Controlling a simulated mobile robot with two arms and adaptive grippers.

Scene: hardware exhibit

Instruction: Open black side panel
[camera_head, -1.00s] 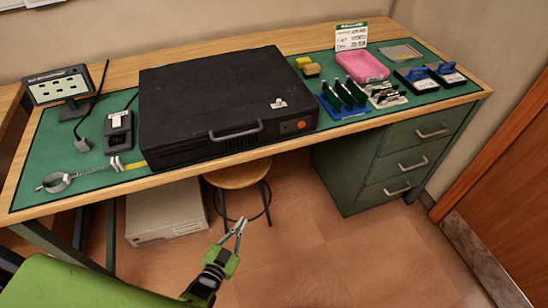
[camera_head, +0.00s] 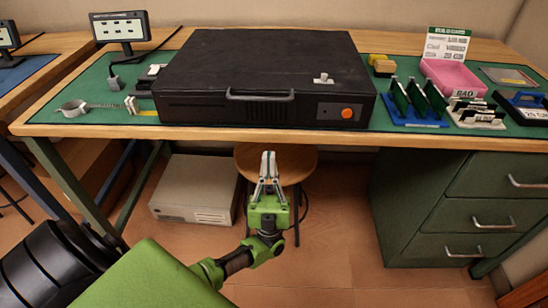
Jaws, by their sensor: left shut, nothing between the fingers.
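The black computer case (camera_head: 270,65) lies flat on the green mat in the middle of the bench, its top panel closed. A grey handle (camera_head: 260,95) runs along its front face, an orange button (camera_head: 347,113) sits at the front right, and a small light knob (camera_head: 323,78) stands on the top near the right. My left gripper (camera_head: 268,158) is shut and empty, pointing up toward the case from in front of and below the bench edge. It is apart from the case and handle. My right gripper is not in view.
A round wooden stool (camera_head: 290,165) stands under the bench behind my gripper. A beige computer (camera_head: 195,190) lies on the floor. Green drawers (camera_head: 440,210) fill the right underside. Circuit boards in a blue rack (camera_head: 415,122) and a pink bin (camera_head: 455,77) stand right of the case.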

